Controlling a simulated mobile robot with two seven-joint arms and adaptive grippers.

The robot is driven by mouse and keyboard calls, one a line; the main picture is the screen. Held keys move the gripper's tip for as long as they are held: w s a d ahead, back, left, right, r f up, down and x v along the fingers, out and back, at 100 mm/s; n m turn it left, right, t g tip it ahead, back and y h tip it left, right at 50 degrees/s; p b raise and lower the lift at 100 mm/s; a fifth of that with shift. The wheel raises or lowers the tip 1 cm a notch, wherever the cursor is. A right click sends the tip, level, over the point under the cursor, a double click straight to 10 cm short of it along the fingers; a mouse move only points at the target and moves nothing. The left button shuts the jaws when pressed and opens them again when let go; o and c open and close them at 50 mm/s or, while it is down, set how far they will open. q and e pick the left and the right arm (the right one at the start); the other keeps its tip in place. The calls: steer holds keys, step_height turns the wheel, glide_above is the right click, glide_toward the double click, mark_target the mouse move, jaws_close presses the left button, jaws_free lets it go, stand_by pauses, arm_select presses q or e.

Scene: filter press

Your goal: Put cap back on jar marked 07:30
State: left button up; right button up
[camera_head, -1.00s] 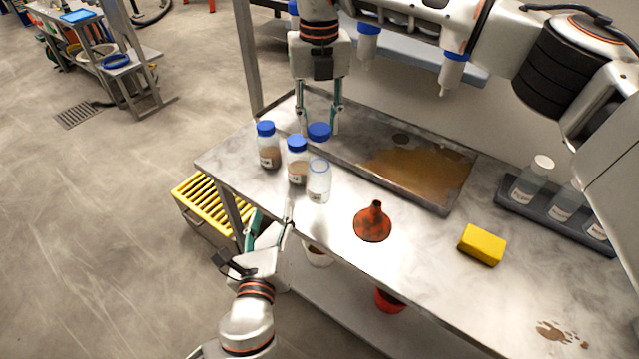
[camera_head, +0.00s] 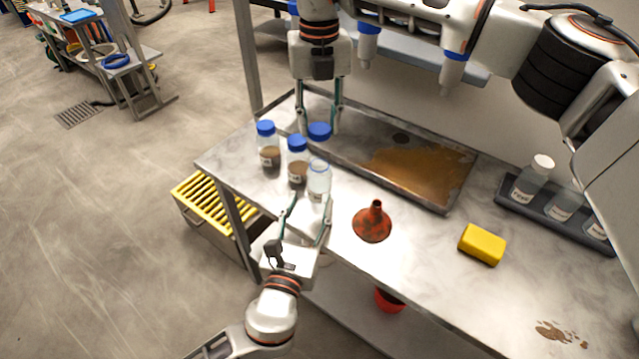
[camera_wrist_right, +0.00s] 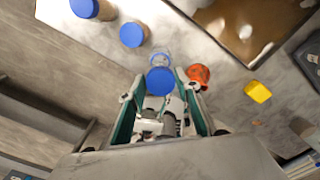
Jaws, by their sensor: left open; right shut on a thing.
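An open clear jar (camera_head: 319,183) stands on the bench without a lid. It shows behind the cap in the right wrist view (camera_wrist_right: 163,56). My right gripper (camera_head: 320,124) points down and is shut on a blue cap (camera_head: 320,131), held a little above and behind the jar's rim in the head view. The cap is also between the fingers in the right wrist view (camera_wrist_right: 160,81). My left gripper (camera_head: 308,212) is open at the front of the jar, its fingers spread on either side of the jar's lower part. Contact cannot be told. The jar's label is too small to read.
Two blue-capped jars with brown contents (camera_head: 268,148) (camera_head: 298,162) stand close left of the open jar. A red funnel (camera_head: 372,225) and a yellow sponge (camera_head: 482,244) lie to the right. A stained tray (camera_head: 440,207) is behind. A bottle rack (camera_head: 507,207) stands far right.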

mark_target(317, 185)
arm_select(q)
steer(key=x, duration=0.9)
steer(key=shift+d, duration=0.1)
jaws_close()
arm_select(e)
steer(key=shift+f, duration=2.55)
